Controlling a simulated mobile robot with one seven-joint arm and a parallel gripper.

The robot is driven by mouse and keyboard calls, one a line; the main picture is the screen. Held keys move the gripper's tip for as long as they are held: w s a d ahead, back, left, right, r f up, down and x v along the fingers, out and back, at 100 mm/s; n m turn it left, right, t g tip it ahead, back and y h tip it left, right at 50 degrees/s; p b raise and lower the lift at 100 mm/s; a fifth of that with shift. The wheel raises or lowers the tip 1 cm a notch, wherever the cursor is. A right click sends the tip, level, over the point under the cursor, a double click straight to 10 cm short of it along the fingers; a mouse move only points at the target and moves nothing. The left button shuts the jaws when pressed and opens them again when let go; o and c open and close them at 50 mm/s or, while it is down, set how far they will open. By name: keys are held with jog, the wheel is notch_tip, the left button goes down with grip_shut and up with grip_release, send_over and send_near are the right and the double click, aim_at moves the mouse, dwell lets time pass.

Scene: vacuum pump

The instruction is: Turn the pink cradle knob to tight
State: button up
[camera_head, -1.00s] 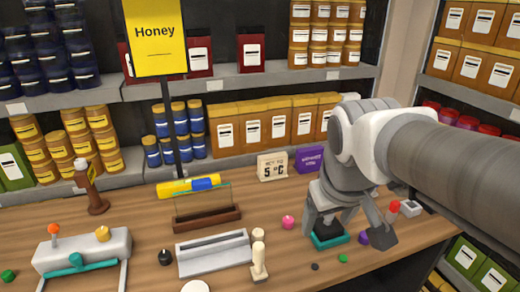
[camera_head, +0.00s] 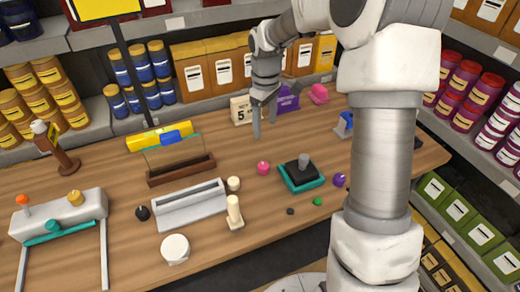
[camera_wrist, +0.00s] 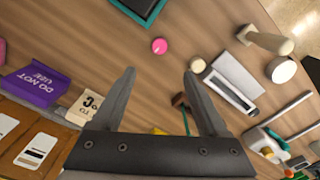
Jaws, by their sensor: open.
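A small round pink knob (camera_head: 263,168) sits on the wooden table, between the grey slotted tray and the teal-based black block. The wrist view shows it too (camera_wrist: 159,46), beyond my fingertips and roughly centred between them. My gripper (camera_head: 264,126) is open and empty, pointing down above the table, behind the knob and apart from it. Both fingers show in the wrist view (camera_wrist: 160,72) with nothing between them. A second pink object (camera_head: 319,94) lies at the back of the table. Any tight marking is too small to tell.
The black block on its teal base (camera_head: 302,173) stands right of the knob, with a purple knob (camera_head: 339,180) beyond. The grey slotted tray (camera_head: 190,205) and a cream post (camera_head: 234,212) stand left.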

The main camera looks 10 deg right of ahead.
aim_at(264, 166)
notch_tip(264, 166, down, 18)
jog(key=shift+w+r+p, duration=0.1)
jog(key=shift+w+p, duration=0.05)
jog(key=shift+p, duration=0.2)
grip_shut()
dwell(0.6)
